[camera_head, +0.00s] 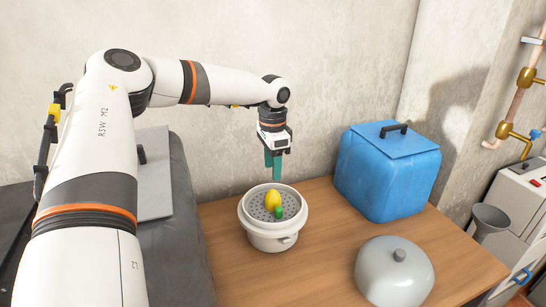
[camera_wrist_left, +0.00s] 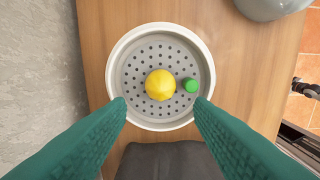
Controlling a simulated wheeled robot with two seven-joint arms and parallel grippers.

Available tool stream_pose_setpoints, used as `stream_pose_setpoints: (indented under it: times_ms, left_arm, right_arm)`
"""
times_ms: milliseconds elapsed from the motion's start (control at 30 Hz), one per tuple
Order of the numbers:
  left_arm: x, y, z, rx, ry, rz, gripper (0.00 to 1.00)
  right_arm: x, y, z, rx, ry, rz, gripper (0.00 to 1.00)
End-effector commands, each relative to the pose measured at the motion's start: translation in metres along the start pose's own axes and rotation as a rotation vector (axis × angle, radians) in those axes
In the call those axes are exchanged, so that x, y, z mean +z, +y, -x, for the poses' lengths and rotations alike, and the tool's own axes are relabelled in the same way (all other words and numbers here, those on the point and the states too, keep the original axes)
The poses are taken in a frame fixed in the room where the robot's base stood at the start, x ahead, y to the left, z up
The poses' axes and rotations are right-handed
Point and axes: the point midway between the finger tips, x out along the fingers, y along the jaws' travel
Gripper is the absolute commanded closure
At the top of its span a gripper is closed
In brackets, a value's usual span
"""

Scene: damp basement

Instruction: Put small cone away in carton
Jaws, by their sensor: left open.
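My left gripper (camera_head: 273,165) is open and empty, pointing down above a white pot (camera_head: 272,238) with a perforated grey insert. A yellow, lemon-like object (camera_head: 272,200) and a small green object (camera_head: 279,213) rest on the insert. In the left wrist view, the yellow object (camera_wrist_left: 160,85) lies between and beyond the green fingertips (camera_wrist_left: 160,102), and the green object (camera_wrist_left: 190,85) is to its right. I cannot make out a clear cone or carton. A blue lidded box (camera_head: 388,175) with a dark handle stands right of the pot. My right gripper is not in view.
A grey domed lid (camera_head: 393,275) lies on the wooden table (camera_head: 325,225) at the front right. A grey funnel-like object (camera_head: 490,221) and a pale machine stand beyond the table's right edge. A concrete wall is behind. Bare table lies between pot and lid.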

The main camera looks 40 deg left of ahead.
Motion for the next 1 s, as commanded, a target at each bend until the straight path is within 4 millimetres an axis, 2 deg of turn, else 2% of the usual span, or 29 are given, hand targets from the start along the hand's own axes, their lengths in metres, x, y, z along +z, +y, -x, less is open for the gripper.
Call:
stream_pose_setpoints:
  times_ms: [300, 500, 700, 1000]
  left_arm:
    - [-0.001, -0.001, -0.060, -0.003, 0.005, 0.001, 0.52]
    - [-0.001, -0.001, -0.091, -0.001, 0.004, 0.000, 0.52]
    - [-0.001, 0.000, -0.107, 0.000, 0.001, 0.000, 0.52]
    - [-0.001, 0.000, -0.109, 0.000, 0.001, 0.000, 0.52]
  right_arm:
    - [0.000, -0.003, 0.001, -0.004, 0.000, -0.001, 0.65]
    - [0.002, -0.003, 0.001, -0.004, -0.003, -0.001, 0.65]
    - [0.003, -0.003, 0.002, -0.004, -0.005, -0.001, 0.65]
    - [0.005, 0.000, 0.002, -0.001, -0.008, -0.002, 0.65]
